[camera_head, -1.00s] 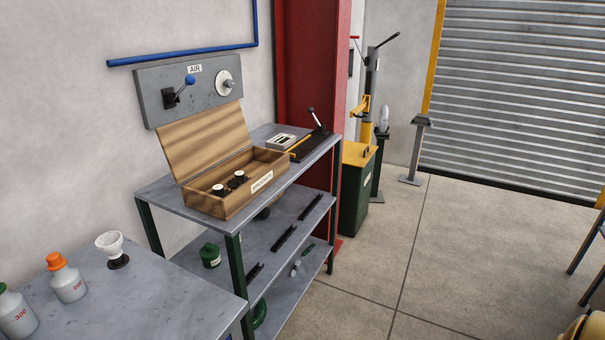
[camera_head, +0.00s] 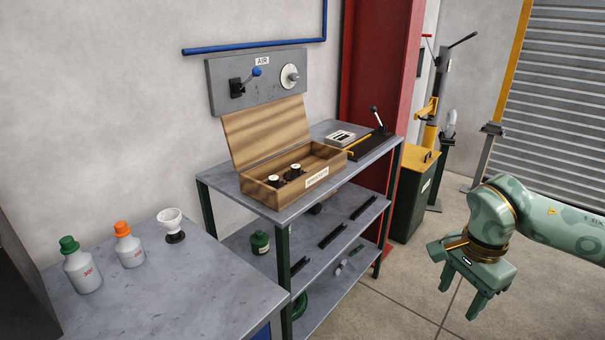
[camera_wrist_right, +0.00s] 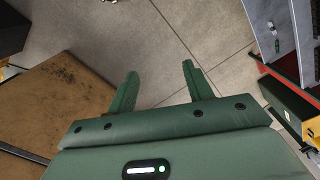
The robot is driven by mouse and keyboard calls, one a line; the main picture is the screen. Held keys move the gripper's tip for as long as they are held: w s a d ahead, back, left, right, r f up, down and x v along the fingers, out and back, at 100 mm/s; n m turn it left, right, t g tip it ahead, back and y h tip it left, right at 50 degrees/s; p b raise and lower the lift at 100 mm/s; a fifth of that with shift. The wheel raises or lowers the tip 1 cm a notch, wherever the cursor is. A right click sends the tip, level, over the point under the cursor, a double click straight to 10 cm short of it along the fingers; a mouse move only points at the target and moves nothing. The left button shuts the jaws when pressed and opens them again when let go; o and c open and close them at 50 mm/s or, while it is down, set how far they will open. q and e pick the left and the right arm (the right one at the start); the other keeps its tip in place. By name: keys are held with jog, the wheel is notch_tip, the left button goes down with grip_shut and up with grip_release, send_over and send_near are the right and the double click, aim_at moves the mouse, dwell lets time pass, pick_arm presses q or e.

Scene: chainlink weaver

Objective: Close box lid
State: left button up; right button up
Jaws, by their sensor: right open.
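A wooden box (camera_head: 285,185) with a label on its front stands on the top shelf of the grey metal rack. Its lid (camera_head: 266,132) is open, tilted up and back towards the wall. Two dark items with white tops (camera_head: 294,171) sit inside. My right gripper (camera_head: 462,302) is in the head view at the lower right, over the floor, well apart from the box. Its fingers point down, are open and hold nothing. The right wrist view shows the two spread fingers (camera_wrist_right: 158,90) over bare floor. My left gripper is not in view.
A grey panel (camera_head: 222,84) with a blue-knobbed lever is on the wall behind the box. A black lever device (camera_head: 372,143) stands right of the box. A nearer table (camera_head: 165,300) holds bottles and a white cup. Open floor lies right of the rack.

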jog(key=shift+d+r, duration=0.15)
jog(key=shift+d, duration=0.15)
